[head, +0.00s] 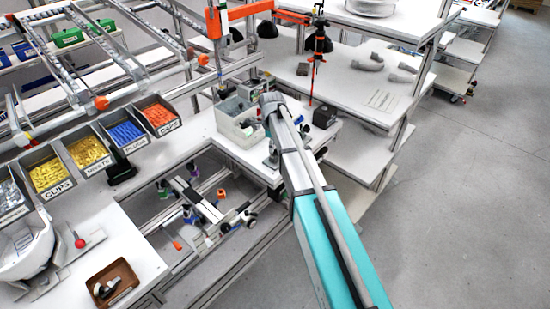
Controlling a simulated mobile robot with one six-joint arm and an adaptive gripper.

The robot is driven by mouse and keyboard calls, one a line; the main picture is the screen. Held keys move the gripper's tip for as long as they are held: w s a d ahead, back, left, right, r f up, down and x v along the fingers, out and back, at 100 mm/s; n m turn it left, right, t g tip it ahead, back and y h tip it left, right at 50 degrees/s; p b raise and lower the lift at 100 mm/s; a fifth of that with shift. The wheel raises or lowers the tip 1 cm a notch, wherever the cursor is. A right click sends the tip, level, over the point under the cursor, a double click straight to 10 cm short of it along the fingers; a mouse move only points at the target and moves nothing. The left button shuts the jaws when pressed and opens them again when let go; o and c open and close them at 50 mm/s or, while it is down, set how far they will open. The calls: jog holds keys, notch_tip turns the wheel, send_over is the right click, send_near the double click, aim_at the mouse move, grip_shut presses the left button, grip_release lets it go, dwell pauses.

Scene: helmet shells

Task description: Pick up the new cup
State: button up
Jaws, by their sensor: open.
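My arm reaches from the bottom right up to the back corner of the workbench (228,142). My gripper (271,158) is small and partly hidden by the arm, low over the bench corner beside a light grey bin (232,128). It is open, and I see nothing held in it. I cannot surely pick out the new cup. Small purple (188,222), orange (221,193) and green cup-like pieces sit on a frame (208,208) below the bench opening. What lies in the grey bin is too small to tell.
Labelled bins of yellow, blue and orange parts (160,115) line the left. A brown tray (112,285) and white shell (25,250) are at the lower left. An orange overhead arm (250,12) hangs above the bench. A shelf rack (360,90) stands behind right. Floor at right is clear.

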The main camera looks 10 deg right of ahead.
jog(key=shift+f+b, duration=0.75)
jog(key=shift+f, duration=0.3)
grip_shut()
